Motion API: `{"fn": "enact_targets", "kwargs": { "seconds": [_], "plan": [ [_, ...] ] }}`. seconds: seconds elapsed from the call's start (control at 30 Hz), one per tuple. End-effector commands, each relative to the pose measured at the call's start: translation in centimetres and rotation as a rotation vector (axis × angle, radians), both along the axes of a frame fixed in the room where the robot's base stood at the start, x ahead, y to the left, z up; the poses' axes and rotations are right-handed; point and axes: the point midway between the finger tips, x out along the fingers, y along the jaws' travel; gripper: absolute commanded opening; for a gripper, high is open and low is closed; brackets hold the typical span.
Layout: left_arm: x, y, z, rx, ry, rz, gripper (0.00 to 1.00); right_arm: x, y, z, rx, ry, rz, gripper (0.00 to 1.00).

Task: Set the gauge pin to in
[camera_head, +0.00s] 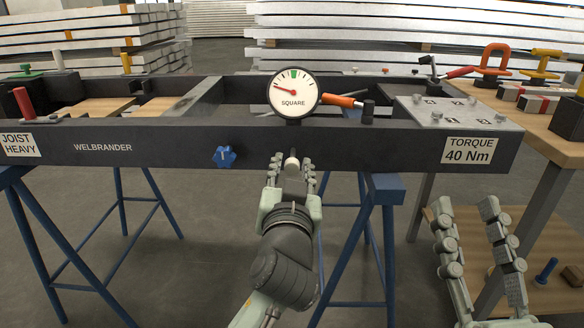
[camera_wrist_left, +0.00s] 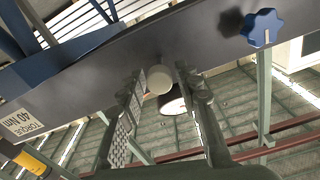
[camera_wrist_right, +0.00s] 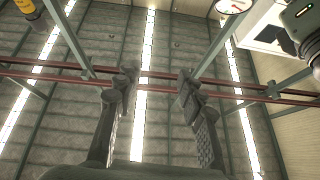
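The gauge (camera_head: 293,93) labelled SQUARE stands on the dark frame's front beam (camera_head: 380,143). Its needle points left and slightly up, away from the green band at the top. Below it a pale round pin (camera_head: 291,162) sticks out of the beam's front face; it also shows in the left wrist view (camera_wrist_left: 160,79). My left gripper (camera_head: 291,168) is at the pin, a finger on each side, with narrow gaps seeming to show. My right gripper (camera_head: 464,212) is open and empty at the lower right, away from the frame.
A blue star knob (camera_head: 224,156) sits on the beam left of the pin. An orange-handled tool (camera_head: 342,101) lies right of the gauge. Blue trestles (camera_head: 386,190) support the frame. A wooden bench (camera_head: 555,125) with clamps stands at the right.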

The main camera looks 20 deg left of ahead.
Motion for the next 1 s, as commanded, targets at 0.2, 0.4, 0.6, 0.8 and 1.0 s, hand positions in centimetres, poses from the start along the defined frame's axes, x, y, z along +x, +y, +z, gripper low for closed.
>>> {"fn": "enact_targets", "kwargs": {
  "seconds": [0.2, 0.4, 0.6, 0.8, 1.0],
  "plan": [
    [0.0, 0.0, 0.0, 0.000, 0.000, 0.000, 0.02, 0.0, 0.0, 0.0, 0.000, 0.001, 0.000, 0.39],
    [0.0, 0.0, 0.0, 0.000, 0.000, 0.000, 0.00, 0.0, 0.0, -0.1, -0.001, 0.002, 0.000, 0.39],
    [0.6, 0.2, 0.1, 0.001, 0.000, 0.002, 0.00, 0.1, 0.0, 0.0, -0.003, 0.008, 0.000, 0.39],
    [2.8, 0.8, 0.1, -0.001, 0.000, 0.001, 0.00, 0.4, 0.4, -1.1, -0.031, 0.084, 0.008, 0.39],
    [2.8, 0.8, 0.1, -0.001, -0.001, 0.000, 0.00, 0.5, 0.4, -1.1, -0.029, 0.084, 0.008, 0.39]
  ]
}}
